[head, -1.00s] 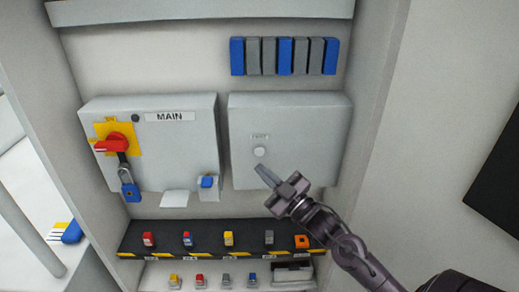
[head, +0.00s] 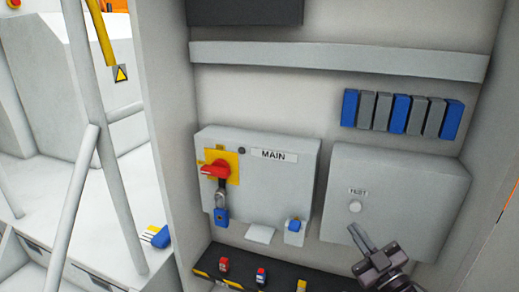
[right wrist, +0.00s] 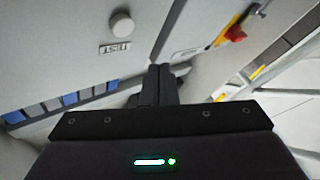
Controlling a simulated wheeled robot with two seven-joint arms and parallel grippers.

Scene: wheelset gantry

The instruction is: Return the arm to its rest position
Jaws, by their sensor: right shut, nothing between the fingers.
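My right gripper (head: 358,236) is in the lower right of the head view, in front of the lower part of the grey TEST box (head: 400,200). Its fingers are shut with nothing between them. The round white TEST button (head: 355,207) is just above the fingertips in the picture. In the right wrist view the shut fingers (right wrist: 160,75) point up and away, and the TEST button (right wrist: 122,24) shows upper left, apart from them. My right arm's links are mostly cut off by the frame. My left gripper does not show.
The MAIN box (head: 270,190) has a red handle (head: 214,169) on yellow, with a blue padlock (head: 221,215). A dark shelf (head: 245,281) with several small coloured items runs below. Blue and grey modules (head: 400,114) line the wall above. The cabinet's side wall stands at left.

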